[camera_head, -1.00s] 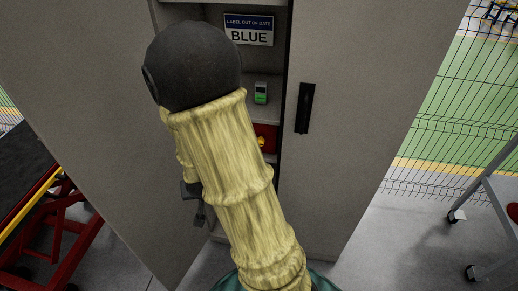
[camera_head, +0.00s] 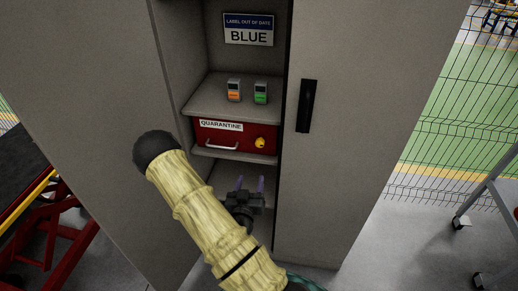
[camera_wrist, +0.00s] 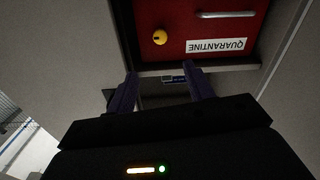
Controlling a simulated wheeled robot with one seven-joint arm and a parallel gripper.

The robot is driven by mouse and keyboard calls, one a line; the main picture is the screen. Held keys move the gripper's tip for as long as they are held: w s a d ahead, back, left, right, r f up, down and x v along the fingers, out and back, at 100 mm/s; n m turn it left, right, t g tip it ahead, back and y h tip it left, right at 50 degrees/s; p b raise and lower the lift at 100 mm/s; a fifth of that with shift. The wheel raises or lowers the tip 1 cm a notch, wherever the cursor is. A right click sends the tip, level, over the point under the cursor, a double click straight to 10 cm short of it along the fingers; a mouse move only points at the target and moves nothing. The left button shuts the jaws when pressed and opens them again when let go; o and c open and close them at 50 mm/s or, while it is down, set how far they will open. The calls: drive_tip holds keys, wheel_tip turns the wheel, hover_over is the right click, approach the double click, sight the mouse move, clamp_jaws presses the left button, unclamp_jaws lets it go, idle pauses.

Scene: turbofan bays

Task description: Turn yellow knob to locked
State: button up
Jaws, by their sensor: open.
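The yellow knob (camera_head: 260,143) sits on the right of the front of a red drawer box (camera_head: 232,134) labelled QUARANTINE, inside the open cabinet. In the wrist view the picture is upside down, and the yellow knob (camera_wrist: 159,37) shows a small dark mark on its face. I cannot tell its locked position from this. My gripper (camera_head: 251,184) is open and empty, below the red box and in front of the lower compartment. In the wrist view its two purple fingers (camera_wrist: 157,80) are apart and do not touch the knob.
Above the red box, an orange device (camera_head: 234,90) and a green device (camera_head: 261,92) stand on a shelf. A sign reading BLUE (camera_head: 248,30) is higher up. The right cabinet door (camera_head: 345,130) has a black handle. The box has a silver handle (camera_head: 222,146).

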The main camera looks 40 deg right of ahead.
approach(259, 146)
drive_tip(key=x, duration=0.9)
drive_tip(key=shift+d+r+p, duration=0.15)
drive_tip(key=shift+p, duration=0.25)
drive_tip(key=c, duration=1)
drive_tip(key=shift+o, duration=0.2)
